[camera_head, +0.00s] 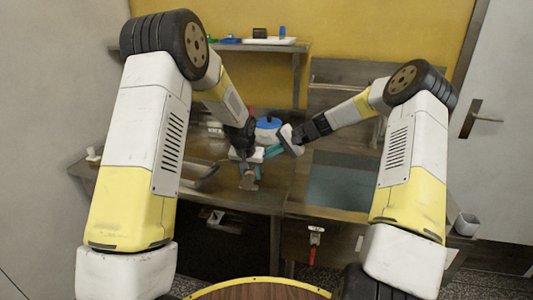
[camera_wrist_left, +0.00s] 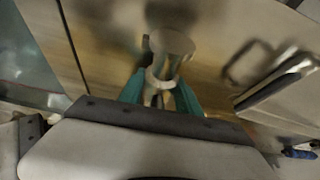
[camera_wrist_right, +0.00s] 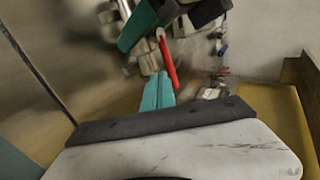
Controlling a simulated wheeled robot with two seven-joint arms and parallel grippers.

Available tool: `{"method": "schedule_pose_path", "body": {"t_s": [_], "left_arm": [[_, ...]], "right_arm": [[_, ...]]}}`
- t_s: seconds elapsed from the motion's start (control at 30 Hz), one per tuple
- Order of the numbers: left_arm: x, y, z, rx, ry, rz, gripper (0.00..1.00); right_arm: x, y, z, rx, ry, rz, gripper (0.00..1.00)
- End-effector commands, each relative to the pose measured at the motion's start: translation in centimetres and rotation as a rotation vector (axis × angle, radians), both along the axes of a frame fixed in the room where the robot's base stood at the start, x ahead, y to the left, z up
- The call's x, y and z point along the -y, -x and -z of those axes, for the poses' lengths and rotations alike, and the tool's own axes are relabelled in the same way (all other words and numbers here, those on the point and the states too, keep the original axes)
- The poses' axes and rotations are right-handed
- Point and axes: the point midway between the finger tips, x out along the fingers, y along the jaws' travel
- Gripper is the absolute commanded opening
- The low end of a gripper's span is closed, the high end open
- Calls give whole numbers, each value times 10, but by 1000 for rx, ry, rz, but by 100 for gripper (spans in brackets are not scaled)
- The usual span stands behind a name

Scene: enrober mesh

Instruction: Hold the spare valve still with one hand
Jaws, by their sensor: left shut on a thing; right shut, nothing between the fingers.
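The spare valve, a grey metal piece (camera_head: 248,181), is held over the worktop left of centre. My left gripper (camera_head: 257,165) is shut on it. In the left wrist view its rounded metal body (camera_wrist_left: 165,72) sits between the two teal fingers (camera_wrist_left: 160,95). My right gripper (camera_head: 271,151) is shut and empty, close beside the left one. In the right wrist view its teal fingers (camera_wrist_right: 157,92) are together, just below a red lever (camera_wrist_right: 167,62). I cannot tell whether the lever belongs to the held valve or whether the fingertips touch it.
A metal tray (camera_head: 200,175) lies on the left worktop. A dark flat panel (camera_head: 340,181) is at the right. A red-handled fitting (camera_head: 316,238) hangs below the front edge. A shelf (camera_head: 250,45) with small items is behind.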

Motion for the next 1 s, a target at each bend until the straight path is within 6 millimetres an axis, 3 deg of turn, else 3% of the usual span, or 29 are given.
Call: {"method": "schedule_pose_path", "body": {"t_s": [0.17,0.3,0.7,1.0], "left_arm": [[0,-1,-1,2,1,0,0],[0,-1,-1,2,1,0,0],[0,-1,-1,2,1,0,0],[0,-1,-1,2,1,0,0]], "right_arm": [[14,3,3,0,0,1,0],[41,9,9,-2,0,5,0],[103,26,-43,0,1,1,0],[115,29,-52,-1,0,-1,0]]}}
